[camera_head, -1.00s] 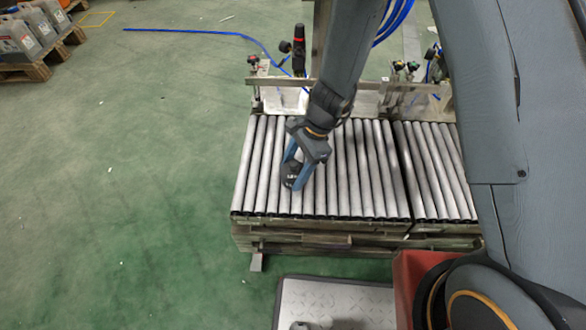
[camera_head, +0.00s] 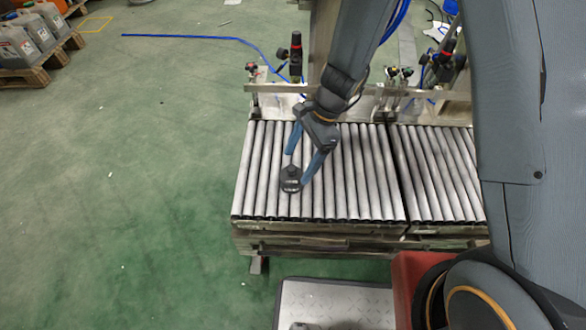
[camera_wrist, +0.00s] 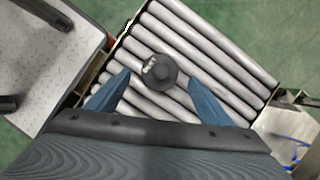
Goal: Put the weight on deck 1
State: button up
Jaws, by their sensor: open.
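The weight (camera_head: 291,180) is a dark, round piece with pale lettering. It stands on the left roller deck (camera_head: 262,170), toward its front left. My gripper (camera_head: 299,168) is open just above and behind the weight, its blue fingers apart. In the wrist view the weight (camera_wrist: 158,72) sits on the rollers beyond the fingertips (camera_wrist: 159,78), roughly centred between them, with no finger touching it that I can see. I see no number that tells which deck is deck 1.
A second roller deck (camera_head: 440,170) adjoins on the right. A metal rail with valves (camera_head: 296,60) runs behind the decks. A patterned metal plate (camera_head: 335,303) lies in front. Jugs on a pallet (camera_head: 30,68) stand at far left.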

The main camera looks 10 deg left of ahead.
jog(key=s+d+r+n, duration=0.2)
jog(key=r+n, duration=0.1)
jog(key=r, duration=0.4)
jog(key=s+d+r+n+h+p, duration=0.1)
jog(key=s+d+r+n, duration=0.1)
jog(key=r, duration=0.5)
jog(key=s+d+r+n, duration=0.2)
jog(key=r+n, duration=0.1)
jog(key=r, duration=0.4)
jog(key=s+d+r+n+t+h, duration=0.2)
jog(key=s+d+r+n, duration=0.4)
jog(key=s+r+n, duration=0.1)
jog(key=s+r, duration=0.1)
jog(key=s, duration=0.1)
jog(key=shift+s+d, duration=0.35)
jog(key=d+r+m+p, duration=0.3)
jog(key=d+r+p, duration=0.6)
jog(key=p, duration=1.1)
notch_tip(320, 180, up, 2)
jog(key=shift+d+r+h, duration=0.15)
jog(key=shift+d+h, duration=0.25)
